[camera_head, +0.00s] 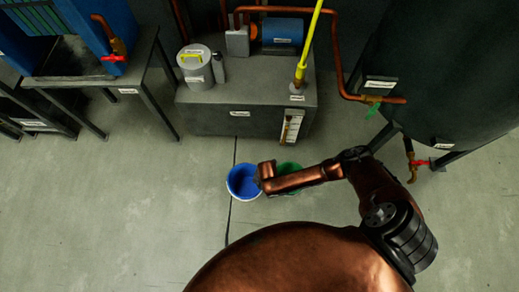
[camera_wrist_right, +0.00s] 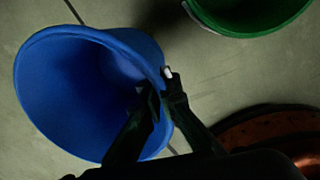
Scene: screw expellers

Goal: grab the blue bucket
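The blue bucket (camera_head: 241,185) shows in the head view near the middle of the floor, its open top facing up. In the right wrist view the blue bucket (camera_wrist_right: 75,90) fills the left side. My right gripper (camera_wrist_right: 163,92) has one finger inside the bucket and one outside, with the tips close together on the rim wall between them. In the head view my right gripper (camera_head: 264,176) is at the bucket's right edge, its fingers hard to make out. Whether the bucket touches the floor cannot be told. My left gripper is out of view.
A green bucket (camera_head: 289,166) is right beside it, partly hidden by my right arm; it also shows in the wrist view (camera_wrist_right: 250,15). A grey machine block (camera_head: 215,120) stands behind. A dark tank (camera_head: 440,80) is at right. Floor at left is clear.

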